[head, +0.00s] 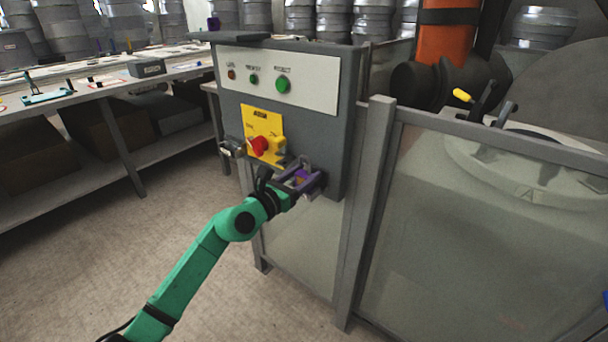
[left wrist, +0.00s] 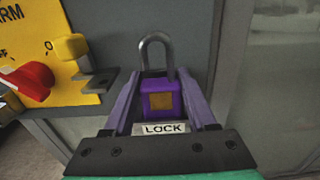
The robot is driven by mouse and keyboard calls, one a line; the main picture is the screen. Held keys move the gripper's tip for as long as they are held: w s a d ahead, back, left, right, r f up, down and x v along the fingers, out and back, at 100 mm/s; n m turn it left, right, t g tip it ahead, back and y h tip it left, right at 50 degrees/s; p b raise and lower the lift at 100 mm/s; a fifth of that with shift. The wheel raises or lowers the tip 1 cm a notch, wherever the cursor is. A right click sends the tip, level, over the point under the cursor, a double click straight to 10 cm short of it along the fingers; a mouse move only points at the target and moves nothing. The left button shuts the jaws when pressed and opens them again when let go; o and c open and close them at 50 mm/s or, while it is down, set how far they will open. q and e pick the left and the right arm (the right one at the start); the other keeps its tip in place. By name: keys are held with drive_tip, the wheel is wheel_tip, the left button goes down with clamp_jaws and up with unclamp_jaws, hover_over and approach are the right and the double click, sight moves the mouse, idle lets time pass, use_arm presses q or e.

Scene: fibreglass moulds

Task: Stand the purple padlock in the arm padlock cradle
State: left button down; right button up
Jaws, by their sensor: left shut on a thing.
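The purple padlock (left wrist: 161,100) is upright between the fingers of my left gripper (left wrist: 160,84), its grey shackle up and an orange-brown patch on its body. In the head view my left gripper (head: 301,178) is shut on it at the lower front of the grey console. A white plate reading "LOCK" (left wrist: 165,128) shows just below the padlock, partly hidden by the gripper. I cannot tell whether this plate belongs to the arm padlock cradle, or whether the padlock touches anything under it. My right gripper is not in view.
The console (head: 345,120) has a yellow panel (head: 262,122) with a red knob (head: 258,146), and a grey bracket (left wrist: 97,82) juts out beside the gripper. A grey box (head: 232,147) sits at its left side. A framed clear guard (head: 480,220) stands at right. Floor is open at left.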

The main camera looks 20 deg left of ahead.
use_arm(q)
drive_tip(key=shift+c, duration=0.6)
unclamp_jaws()
drive_tip(key=shift+s, duration=0.1)
drive_tip(key=shift+s+a, duration=0.2)
drive_tip(key=shift+s, duration=0.1)
drive_tip(key=b+v, duration=0.1)
drive_tip(key=v, duration=1.2)
drive_tip(key=shift+s, duration=0.4)
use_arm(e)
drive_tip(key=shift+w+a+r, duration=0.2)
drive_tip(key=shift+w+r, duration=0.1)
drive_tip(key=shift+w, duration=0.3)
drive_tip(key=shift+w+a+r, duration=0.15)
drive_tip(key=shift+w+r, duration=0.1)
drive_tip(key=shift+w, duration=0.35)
